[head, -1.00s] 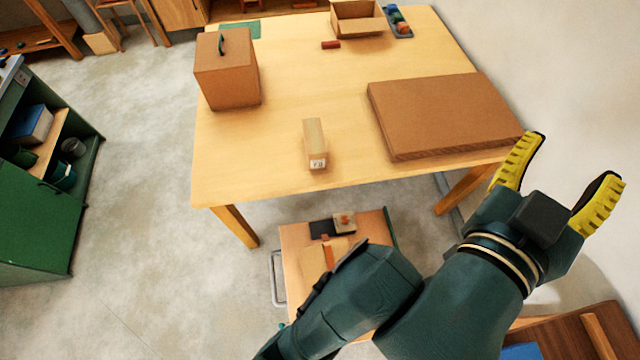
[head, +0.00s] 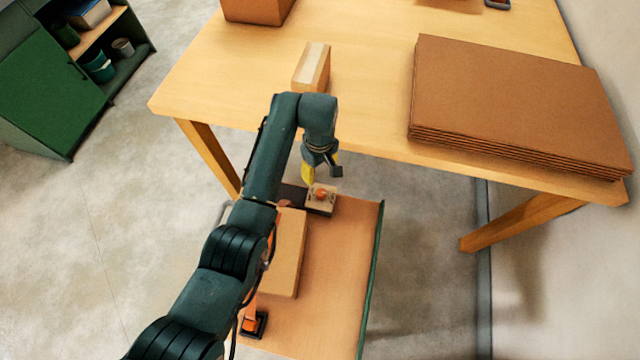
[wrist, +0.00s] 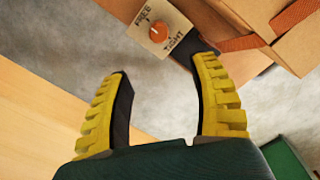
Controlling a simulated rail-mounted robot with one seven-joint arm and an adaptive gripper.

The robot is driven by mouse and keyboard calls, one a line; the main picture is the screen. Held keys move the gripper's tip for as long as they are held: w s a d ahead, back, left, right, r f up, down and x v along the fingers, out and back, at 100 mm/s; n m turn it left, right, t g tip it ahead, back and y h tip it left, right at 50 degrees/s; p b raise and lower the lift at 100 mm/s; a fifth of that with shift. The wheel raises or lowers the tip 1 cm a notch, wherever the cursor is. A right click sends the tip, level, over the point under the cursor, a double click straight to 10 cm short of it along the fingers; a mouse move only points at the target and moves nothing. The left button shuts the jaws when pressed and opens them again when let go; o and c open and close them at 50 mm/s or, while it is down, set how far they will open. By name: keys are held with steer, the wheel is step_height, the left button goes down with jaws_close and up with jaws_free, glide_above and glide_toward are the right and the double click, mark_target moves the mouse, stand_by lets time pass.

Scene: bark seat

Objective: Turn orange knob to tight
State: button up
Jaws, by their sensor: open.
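The orange knob (wrist: 158,32) sits on a small beige block (wrist: 140,40) marked FREE on one side and TIGHT on the other. A pale mark shows on the knob, but I cannot tell exactly where it points. In the head view the knob (head: 321,194) is on the low bench at the table's front edge. My gripper (wrist: 161,66) is open and empty, with its yellow fingers spread. The knob lies beyond the fingertips and apart from them. In the head view my gripper (head: 320,172) hangs just above and behind the block.
A cardboard box (head: 288,262) with an orange strap (wrist: 240,43) lies beside the block on the low bench (head: 335,285). The wooden table (head: 370,75) overhangs close behind, carrying a taped carton (head: 311,68) and stacked brown sheets (head: 510,100).

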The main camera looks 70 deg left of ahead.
mark_target(320, 191)
step_height(320, 191, down, 14)
steer(key=b, duration=0.4)
steer(key=shift+d+b, duration=0.1)
steer(key=shift+b, duration=0.25)
jaws_close()
